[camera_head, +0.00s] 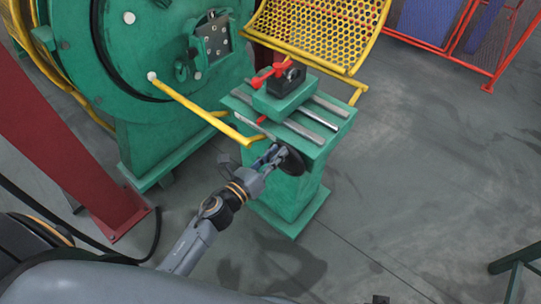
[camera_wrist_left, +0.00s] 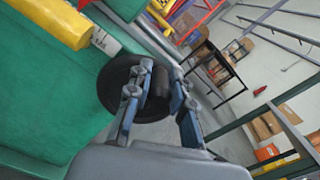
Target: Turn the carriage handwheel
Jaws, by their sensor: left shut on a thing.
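The carriage handwheel (camera_head: 294,162) is a dark wheel on the front face of the green carriage stand (camera_head: 282,195). In the left wrist view the black handwheel (camera_wrist_left: 112,92) shows beside the fingers, its lower part open to the floor. My left gripper (camera_head: 278,154) reaches it from the lower left in the head view. In the wrist view the left gripper (camera_wrist_left: 162,78) is shut on the wheel's dark handle (camera_wrist_left: 160,84), which sits between the two fingers. The fingers hide part of the wheel and handle. My right gripper does not show.
A yellow bar (camera_head: 205,115) runs from the green machine (camera_head: 140,60) close above my left gripper. The carriage (camera_head: 278,95) has a red lever (camera_head: 270,74) on top. A yellow mesh guard (camera_head: 315,30) stands behind, a red post (camera_head: 65,155) at left.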

